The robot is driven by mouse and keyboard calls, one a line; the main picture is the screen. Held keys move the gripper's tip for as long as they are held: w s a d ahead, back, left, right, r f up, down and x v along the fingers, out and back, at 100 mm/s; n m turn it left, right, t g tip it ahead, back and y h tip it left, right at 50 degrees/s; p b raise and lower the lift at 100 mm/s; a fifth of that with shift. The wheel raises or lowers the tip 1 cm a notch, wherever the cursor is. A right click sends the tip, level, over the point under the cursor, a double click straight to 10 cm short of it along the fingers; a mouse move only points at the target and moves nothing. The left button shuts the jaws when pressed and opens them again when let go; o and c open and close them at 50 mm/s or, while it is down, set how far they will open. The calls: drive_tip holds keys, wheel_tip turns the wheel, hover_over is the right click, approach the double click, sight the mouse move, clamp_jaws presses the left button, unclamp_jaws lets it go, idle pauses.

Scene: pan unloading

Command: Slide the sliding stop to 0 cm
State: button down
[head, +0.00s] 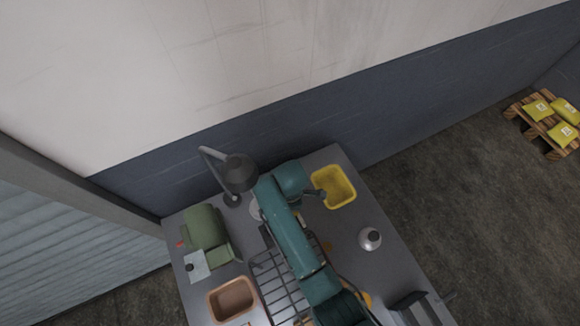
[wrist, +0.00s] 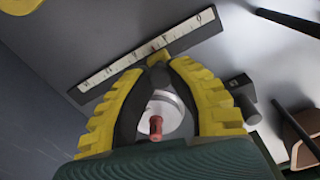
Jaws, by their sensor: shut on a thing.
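In the wrist view, a white scale strip (wrist: 112,68) with dark marks lies slantwise in a dark rail on the grey worktop. A mark that looks like 0 is near its upper right end; the other digits are too small to read surely. The small yellow sliding stop (wrist: 159,57) sits at the rail's lower edge, right of the strip's middle and left of that mark. My gripper (wrist: 159,73), with yellow ribbed fingers and dark pads, is shut on the stop; the tips hide part of it. In the head view my teal arm hides the rail, and I cannot make out the fingertips.
A red knob on a pale round thing (wrist: 156,124) shows between my fingers. In the head view, a yellow tub (head: 346,196), dark lamp (head: 239,172), green machine (head: 203,228), brown basin (head: 232,300), wire rack (head: 272,276) and silver round vessel (head: 370,239) stand around my arm.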

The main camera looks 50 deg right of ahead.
drive_tip(key=s+p, duration=0.1)
drive_tip(key=s+a+p, duration=0.1)
drive_tip(key=s+p, duration=0.1)
drive_tip(key=s+a+p, duration=0.1)
drive_tip(key=p, duration=0.1)
drive_tip(key=shift+s+a+r, duration=0.15)
drive_tip(key=shift+s+r, duration=0.15)
drive_tip(key=shift+s, duration=0.05)
drive_tip(key=shift+s+a+f+p, duration=0.1)
drive_tip(key=shift+s+a+p, duration=0.05)
drive_tip(key=shift+s+p, duration=0.2)
drive_tip(key=shift+f, duration=0.15)
drive_tip(key=c, duration=0.9)
unclamp_jaws()
drive_tip(key=shift+s+a+f, duration=0.1)
drive_tip(key=shift+s, duration=0.05)
drive_tip(key=shift+w, duration=0.2)
